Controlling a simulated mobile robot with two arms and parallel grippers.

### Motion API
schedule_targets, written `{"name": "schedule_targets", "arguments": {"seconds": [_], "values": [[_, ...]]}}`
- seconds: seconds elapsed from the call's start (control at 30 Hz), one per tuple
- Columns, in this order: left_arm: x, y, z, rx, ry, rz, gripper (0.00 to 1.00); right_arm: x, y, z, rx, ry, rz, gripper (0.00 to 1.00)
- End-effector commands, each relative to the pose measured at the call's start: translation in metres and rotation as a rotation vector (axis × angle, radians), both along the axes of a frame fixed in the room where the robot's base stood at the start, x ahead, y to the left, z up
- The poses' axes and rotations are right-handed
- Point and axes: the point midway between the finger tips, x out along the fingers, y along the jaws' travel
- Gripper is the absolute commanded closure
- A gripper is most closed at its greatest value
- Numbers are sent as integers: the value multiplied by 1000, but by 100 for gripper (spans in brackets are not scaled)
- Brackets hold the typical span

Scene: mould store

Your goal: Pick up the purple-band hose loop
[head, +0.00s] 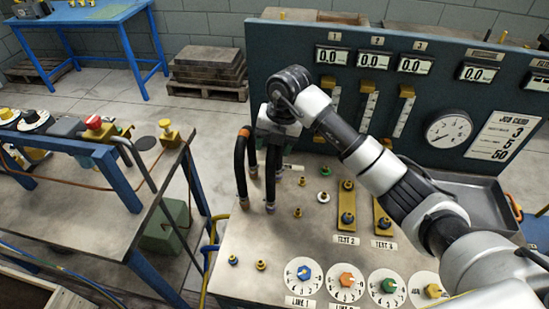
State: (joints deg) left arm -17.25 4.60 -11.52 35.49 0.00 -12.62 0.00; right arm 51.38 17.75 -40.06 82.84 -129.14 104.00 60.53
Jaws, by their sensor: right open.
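Two black hose loops stand upright on the panel's worktop. The left loop (240,168) has an orange band at its top. The top of the right loop (270,175) is hidden behind my right gripper, so I cannot see its band colour; no purple band shows. My right gripper (275,134) points down right at the top of this right loop, and it is open. I cannot tell whether its fingers are around the hose or only above it. My left gripper is not in view.
A dark upright panel (289,60) with displays and a gauge (448,129) stands behind. Yellow levers (347,206) and dials (304,275) are on the worktop. A grey tray (470,197) lies at the right. A blue-legged bench (130,178) stands left, across a gap.

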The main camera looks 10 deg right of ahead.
Motion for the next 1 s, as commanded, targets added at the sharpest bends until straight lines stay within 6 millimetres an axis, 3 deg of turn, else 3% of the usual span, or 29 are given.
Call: {"name": "schedule_targets", "arguments": {"seconds": [0.3,0.7,1.0], "values": [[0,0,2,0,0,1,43,0,2,-8,0,-1,1,42],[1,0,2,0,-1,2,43,0,1,-8,0,-1,1,100],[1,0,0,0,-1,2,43,1,1,-4,1,-4,2,100]]}}
